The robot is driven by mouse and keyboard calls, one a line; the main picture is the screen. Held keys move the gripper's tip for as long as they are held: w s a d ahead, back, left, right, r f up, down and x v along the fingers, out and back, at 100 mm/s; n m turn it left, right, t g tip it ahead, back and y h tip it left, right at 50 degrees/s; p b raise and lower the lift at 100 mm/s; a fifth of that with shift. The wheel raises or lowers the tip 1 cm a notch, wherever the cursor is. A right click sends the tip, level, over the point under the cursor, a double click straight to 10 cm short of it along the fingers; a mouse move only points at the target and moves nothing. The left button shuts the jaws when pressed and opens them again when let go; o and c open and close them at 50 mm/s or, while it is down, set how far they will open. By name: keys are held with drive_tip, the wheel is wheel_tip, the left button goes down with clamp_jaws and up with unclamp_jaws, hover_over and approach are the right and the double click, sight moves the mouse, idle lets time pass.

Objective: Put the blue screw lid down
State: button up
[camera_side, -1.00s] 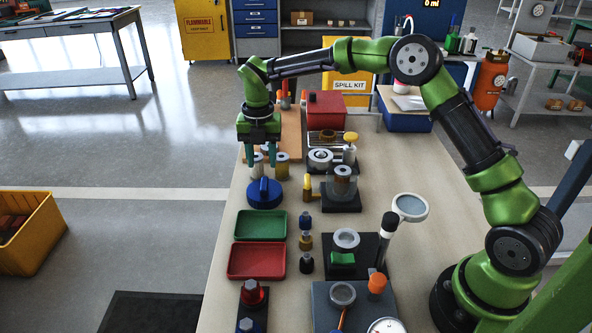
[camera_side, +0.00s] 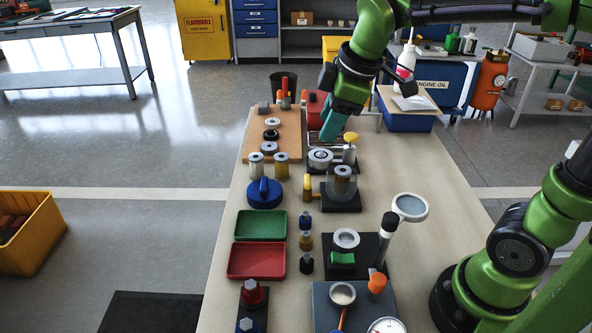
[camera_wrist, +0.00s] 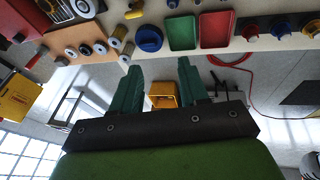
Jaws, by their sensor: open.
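The blue screw lid (camera_side: 265,192) rests flat on the bench, with its raised grip bar on top, behind the green tray. It also shows in the wrist view (camera_wrist: 149,38) near the top centre, beyond my fingers. My gripper (camera_side: 329,128) is raised above the far part of the bench, up and to the right of the lid and clear of it. In the wrist view its two teal fingers (camera_wrist: 160,88) are spread wide with nothing between them. Part of the fingertips is hard to make out in the side view.
A green tray (camera_side: 259,226) and a red tray (camera_side: 233,262) sit in front of the lid. Two metal cylinders stand just behind it. A glass jar (camera_side: 341,187) on a black base is to the right. A wooden board (camera_side: 289,123) with rings lies at the back.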

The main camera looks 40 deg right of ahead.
drive_tip(key=s+d+f+m+t+y, duration=0.1)
drive_tip(key=s+f+m+t, duration=0.1)
drive_tip(key=s+m, duration=0.9)
drive_tip(key=shift+d+f+m+t+y, duration=0.3)
drive_tip(key=shift+m+t, duration=0.2)
drive_tip(key=shift+m, duration=0.3)
